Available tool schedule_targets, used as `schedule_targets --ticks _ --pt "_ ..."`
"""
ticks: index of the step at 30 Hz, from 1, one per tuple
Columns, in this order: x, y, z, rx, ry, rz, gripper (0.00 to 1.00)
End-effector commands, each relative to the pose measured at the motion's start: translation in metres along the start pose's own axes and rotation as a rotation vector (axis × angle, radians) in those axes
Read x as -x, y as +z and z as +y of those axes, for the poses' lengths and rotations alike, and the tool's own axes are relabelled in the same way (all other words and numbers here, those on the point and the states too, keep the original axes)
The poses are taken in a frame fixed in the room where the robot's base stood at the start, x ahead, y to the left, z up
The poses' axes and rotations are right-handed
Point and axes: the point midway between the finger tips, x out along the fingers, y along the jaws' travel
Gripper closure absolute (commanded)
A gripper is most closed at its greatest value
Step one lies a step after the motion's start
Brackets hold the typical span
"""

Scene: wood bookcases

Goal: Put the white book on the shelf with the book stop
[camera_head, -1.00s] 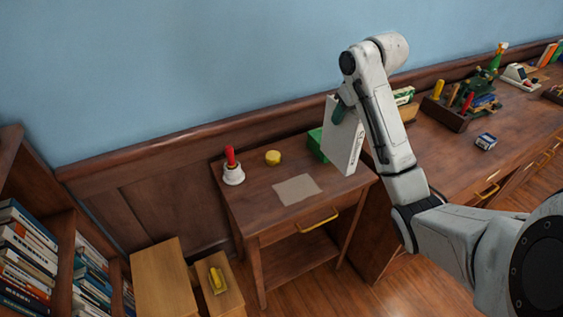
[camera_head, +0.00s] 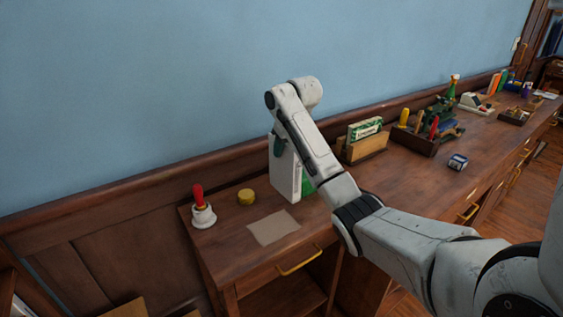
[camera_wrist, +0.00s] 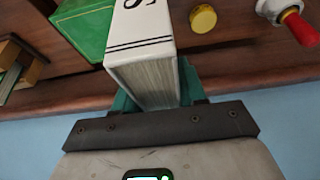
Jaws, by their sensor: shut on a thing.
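My gripper (camera_wrist: 152,103) is shut on the white book (camera_wrist: 145,38), with its dark lettering and lines on the spine and its page edges showing in the wrist view. In the head view the white book (camera_head: 284,168) is upright beneath my gripper (camera_head: 278,145), above or at the right part of the small side table. I cannot tell whether it touches the tabletop. A green object (camera_wrist: 84,28) is right beside the book, and it is partly hidden in the head view (camera_head: 308,186). No book stop can be made out in these frames.
The desk on the right holds a wooden card box (camera_head: 366,147), a tool tray (camera_head: 415,138) and a small blue-white object (camera_head: 457,162).

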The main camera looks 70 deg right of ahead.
Motion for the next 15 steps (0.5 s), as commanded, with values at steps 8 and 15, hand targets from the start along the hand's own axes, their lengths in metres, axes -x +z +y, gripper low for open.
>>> schedule_targets --ticks 8,15 --pt "-0.021 -0.008 -0.001 0.001 0.002 0.002 1.0" --pt "-0.046 0.003 -0.001 0.001 0.002 0.003 1.0"
